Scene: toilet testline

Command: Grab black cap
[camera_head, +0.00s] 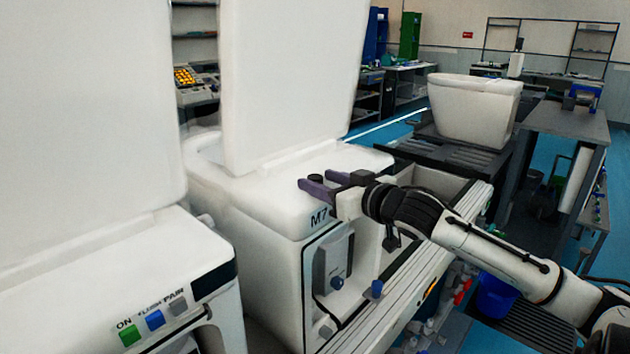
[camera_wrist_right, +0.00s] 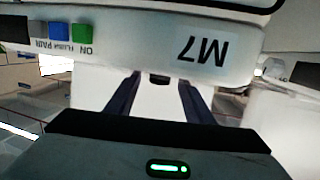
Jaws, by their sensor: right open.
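The black cap (camera_head: 316,179) is a small dark round piece on top of the white toilet unit marked M7 (camera_head: 270,215). My right gripper (camera_head: 311,184) is open over that unit, its purple fingers around the cap's place. In the right wrist view the black cap (camera_wrist_right: 159,79) shows between the tips of the two open fingers of my right gripper (camera_wrist_right: 159,80), with room on both sides. I cannot tell whether a finger touches it. My left gripper is not in view.
A raised white lid (camera_head: 290,80) stands behind the cap. Another white toilet unit (camera_head: 110,275) with green, blue and grey buttons is at the left front. A conveyor rail (camera_head: 420,290) runs along the right side. A white toilet (camera_head: 472,110) stands further back.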

